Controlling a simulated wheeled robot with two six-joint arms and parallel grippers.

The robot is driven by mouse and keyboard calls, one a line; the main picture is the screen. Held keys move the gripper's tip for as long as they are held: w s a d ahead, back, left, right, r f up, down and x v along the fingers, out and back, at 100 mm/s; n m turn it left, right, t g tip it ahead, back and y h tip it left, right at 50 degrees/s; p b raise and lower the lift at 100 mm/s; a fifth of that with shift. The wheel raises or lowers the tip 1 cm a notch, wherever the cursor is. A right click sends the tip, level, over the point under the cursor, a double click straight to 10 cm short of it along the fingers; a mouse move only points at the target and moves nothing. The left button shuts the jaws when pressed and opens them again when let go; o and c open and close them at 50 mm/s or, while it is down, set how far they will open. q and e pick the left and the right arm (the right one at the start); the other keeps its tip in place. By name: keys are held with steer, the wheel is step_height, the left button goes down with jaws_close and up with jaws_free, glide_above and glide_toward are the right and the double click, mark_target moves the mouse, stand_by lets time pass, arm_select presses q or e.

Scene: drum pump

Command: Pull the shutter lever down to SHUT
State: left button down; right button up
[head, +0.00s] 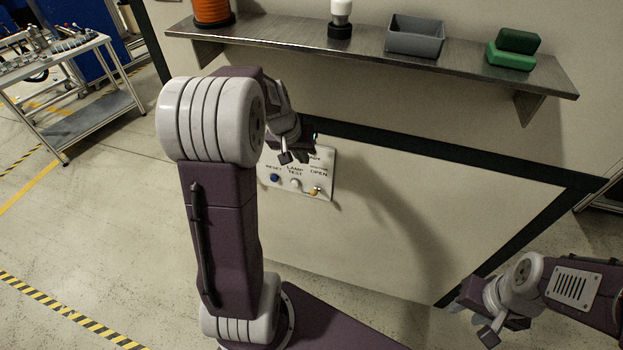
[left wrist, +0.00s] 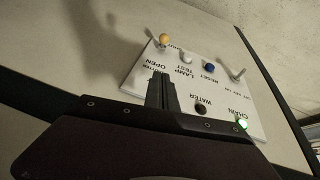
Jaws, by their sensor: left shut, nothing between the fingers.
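The shutter lever has a yellow-orange knob (head: 313,191) and sits at the lower right of a white control panel (head: 328,178). The knob is below the OPEN label. In the left wrist view, which is upside down, the knob (left wrist: 165,38) is near the panel's lower edge, beside partly readable lettering. I cannot tell the lever's exact setting. My left gripper (head: 297,157) is shut and empty in front of the panel's upper part, apart from the knob. Its fingers (left wrist: 161,92) also show in the left wrist view. My right gripper (head: 487,322) is at the lower right, away from the panel.
A metal shelf (head: 360,52) juts out above the panel.

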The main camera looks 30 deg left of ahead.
arm_select(q)
steer(key=p, duration=0.1)
glide_above(312, 190)
steer(key=w+a, duration=0.1)
steer(key=w, duration=0.1)
step_height(312, 190, down, 10)
steer(key=shift+s+d+f+b, duration=0.15)
steer(key=shift+s+f+b, duration=0.25)
steer(key=shift+f, duration=0.2)
steer(key=shift+s+d+f+b, duration=0.1)
steer(key=shift+s+f+b, duration=0.25)
steer(key=shift+f, duration=0.2)
steer(key=shift+s+d+f, duration=0.15)
steer(key=shift+s+f, duration=0.1)
steer(key=shift+s, duration=0.05)
steer(key=shift+w+f, duration=0.1)
